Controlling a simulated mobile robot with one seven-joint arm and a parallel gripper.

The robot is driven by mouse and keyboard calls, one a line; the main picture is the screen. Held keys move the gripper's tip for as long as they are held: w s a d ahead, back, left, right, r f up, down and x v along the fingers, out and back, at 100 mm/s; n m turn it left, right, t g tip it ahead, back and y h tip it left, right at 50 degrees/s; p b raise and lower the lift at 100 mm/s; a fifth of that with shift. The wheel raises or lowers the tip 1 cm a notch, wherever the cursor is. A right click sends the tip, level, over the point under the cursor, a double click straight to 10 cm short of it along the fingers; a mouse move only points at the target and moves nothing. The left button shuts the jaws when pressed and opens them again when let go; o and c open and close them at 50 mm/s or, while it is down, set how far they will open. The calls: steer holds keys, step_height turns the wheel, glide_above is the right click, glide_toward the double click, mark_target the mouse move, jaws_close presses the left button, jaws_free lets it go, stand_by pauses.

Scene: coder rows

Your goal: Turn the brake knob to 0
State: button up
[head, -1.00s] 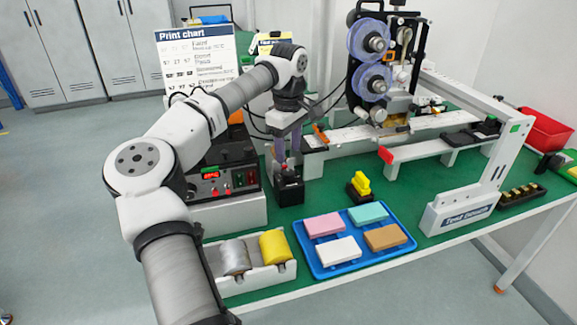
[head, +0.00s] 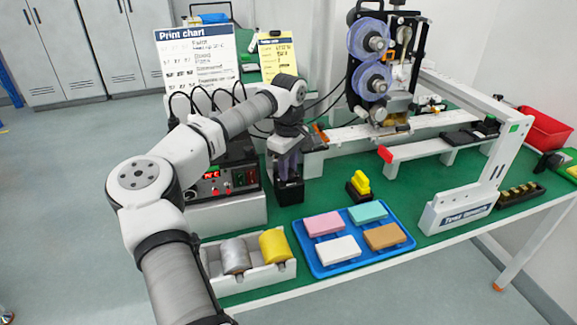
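The control box (head: 240,152) stands on a white base at the left of the table, partly behind my arm. Its front has a lit red display, small red controls and switches. I cannot tell which control, here or on the machine, is the brake knob, and no 0 mark is readable.
The coding machine (head: 384,60) with two purple reels stands at the back. A blue tray (head: 345,268) of coloured blocks, a rack with a silver and a yellow roll (head: 274,246), and a yellow piece on a black stand (head: 361,183) are in front. A white rail frame (head: 505,150) is right.

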steer(key=shift+c, duration=1.3)
steer(key=n, duration=0.3)
steer(key=shift+n+p, duration=0.3)
steer(key=shift+n, duration=0.1)
steer(key=n, duration=0.4)
steer(key=shift+n, duration=0.3)
steer(key=n, duration=0.4)
steer(key=shift+n, duration=0.3)
steer(key=n, duration=0.4)
steer(key=shift+n, duration=0.4)
